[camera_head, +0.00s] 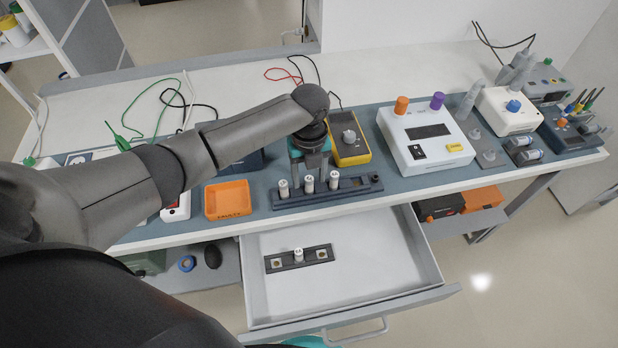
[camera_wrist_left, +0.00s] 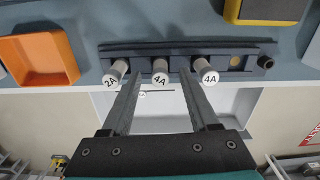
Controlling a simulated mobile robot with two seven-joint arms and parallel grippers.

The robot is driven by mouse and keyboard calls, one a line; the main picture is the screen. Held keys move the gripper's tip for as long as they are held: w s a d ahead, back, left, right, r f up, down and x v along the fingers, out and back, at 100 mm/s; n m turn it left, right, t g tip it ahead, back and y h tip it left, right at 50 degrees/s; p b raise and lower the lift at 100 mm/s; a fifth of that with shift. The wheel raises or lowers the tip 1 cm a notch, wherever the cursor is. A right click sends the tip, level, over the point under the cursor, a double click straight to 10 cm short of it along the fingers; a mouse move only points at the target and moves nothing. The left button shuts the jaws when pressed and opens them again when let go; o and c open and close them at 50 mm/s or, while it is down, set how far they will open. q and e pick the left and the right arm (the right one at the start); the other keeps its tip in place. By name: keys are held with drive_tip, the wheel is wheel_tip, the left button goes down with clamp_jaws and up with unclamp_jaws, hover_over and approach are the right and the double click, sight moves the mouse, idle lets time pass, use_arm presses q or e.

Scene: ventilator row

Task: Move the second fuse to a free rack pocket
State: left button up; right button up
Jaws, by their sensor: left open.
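A dark fuse rack (camera_head: 345,193) lies along the front of the bench and also shows in the left wrist view (camera_wrist_left: 180,52). It holds three upright white fuses: a left one (camera_head: 283,190) marked 2A (camera_wrist_left: 111,78), a middle one (camera_head: 309,185) marked 4A (camera_wrist_left: 160,77), and a right one (camera_head: 334,181) marked 4A (camera_wrist_left: 209,75). The pocket at its right (camera_wrist_left: 236,62) is empty. My left gripper (camera_wrist_left: 160,79) is open, pointing down, with its fingers either side of the middle fuse. Contact cannot be told. My right gripper is not in view.
The open drawer (camera_head: 370,268) below holds a smaller rack (camera_head: 312,257) with one fuse (camera_head: 299,255) between two empty pockets. An orange tray (camera_head: 228,200) sits left of the bench rack. A yellow meter (camera_head: 350,151) stands behind; a white device (camera_head: 428,140) stands right.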

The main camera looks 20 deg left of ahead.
sight(309, 178)
use_arm(q)
wheel_tip(309, 178, up, 13)
drive_tip(key=p, duration=0.2)
drive_tip(key=shift+p, duration=0.3)
